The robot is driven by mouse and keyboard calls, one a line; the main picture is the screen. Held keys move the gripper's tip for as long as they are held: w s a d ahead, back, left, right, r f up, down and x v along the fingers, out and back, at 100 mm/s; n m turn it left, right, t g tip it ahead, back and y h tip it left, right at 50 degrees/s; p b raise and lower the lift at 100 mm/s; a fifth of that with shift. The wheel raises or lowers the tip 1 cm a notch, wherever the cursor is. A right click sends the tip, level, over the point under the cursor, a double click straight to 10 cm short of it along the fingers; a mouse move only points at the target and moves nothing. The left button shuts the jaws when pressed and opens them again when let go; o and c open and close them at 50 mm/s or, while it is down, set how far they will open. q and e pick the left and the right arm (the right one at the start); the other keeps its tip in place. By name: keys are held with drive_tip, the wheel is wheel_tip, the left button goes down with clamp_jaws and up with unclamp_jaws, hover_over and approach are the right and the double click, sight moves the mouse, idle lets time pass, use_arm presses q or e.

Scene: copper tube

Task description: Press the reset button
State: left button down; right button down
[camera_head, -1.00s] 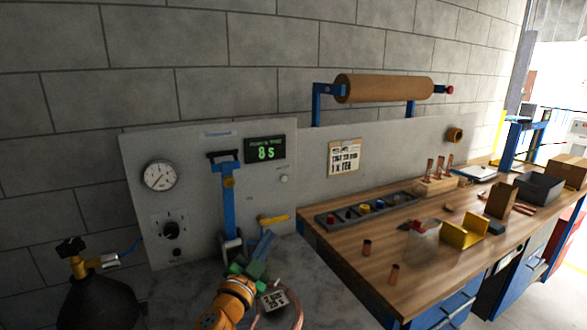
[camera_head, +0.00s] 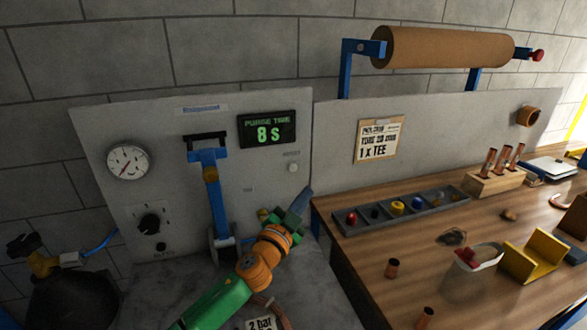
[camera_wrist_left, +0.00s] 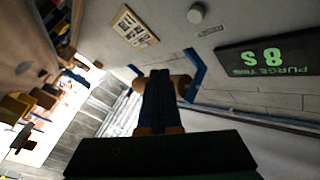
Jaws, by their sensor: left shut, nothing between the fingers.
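The reset button (camera_head: 293,168) is a small pale round knob on the grey panel (camera_head: 100,200), under a small label and below the green-lit display (camera_head: 268,130) that reads 8 s. It also shows near the top of the left wrist view (camera_wrist_left: 196,13). My left gripper (camera_head: 304,198) is shut and empty. In the head view its tip appears just below and slightly right of the button; I see a gap between them. In the left wrist view the shut dark-blue fingers (camera_wrist_left: 158,80) point up the picture, left of and below the button. My right gripper is out of view.
A blue lever (camera_head: 215,200), a gauge (camera_head: 128,162) and a black knob (camera_head: 149,224) are on the panel to the left. A wooden bench (camera_head: 370,250) with a parts tray (camera_head: 405,217) lies to the right. A paper roll (camera_head: 445,48) hangs above it.

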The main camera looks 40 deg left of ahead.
sight(293, 168)
use_arm(q)
drive_tip(key=shift+w+a+b, duration=0.5)
drive_tip(key=shift+w+a, duration=0.2)
drive_tip(key=shift+a, duration=0.55)
drive_tip(key=shift+w+a+b, duration=0.45)
drive_tip(key=shift+w+a, duration=0.3)
drive_tip(key=shift+a, duration=0.55)
drive_tip(key=shift+w+a+b, duration=0.5)
drive_tip(key=shift+w+a, duration=0.2)
drive_tip(key=shift+a, duration=0.55)
drive_tip(key=shift+w+a, duration=0.2)
drive_tip(key=shift+a, duration=0.15)
drive_tip(key=shift+w+a+b, duration=0.25)
drive_tip(key=shift+a+b, duration=0.05)
drive_tip(key=shift+a, duration=0.15)
drive_tip(key=shift+s+d+p, duration=0.2)
drive_tip(key=shift+d+p, duration=0.15)
drive_tip(key=shift+d, duration=0.15)
drive_tip(key=shift+s+d+f, duration=0.1)
drive_tip(key=shift+s+d, duration=0.15)
drive_tip(key=shift+d, duration=0.05)
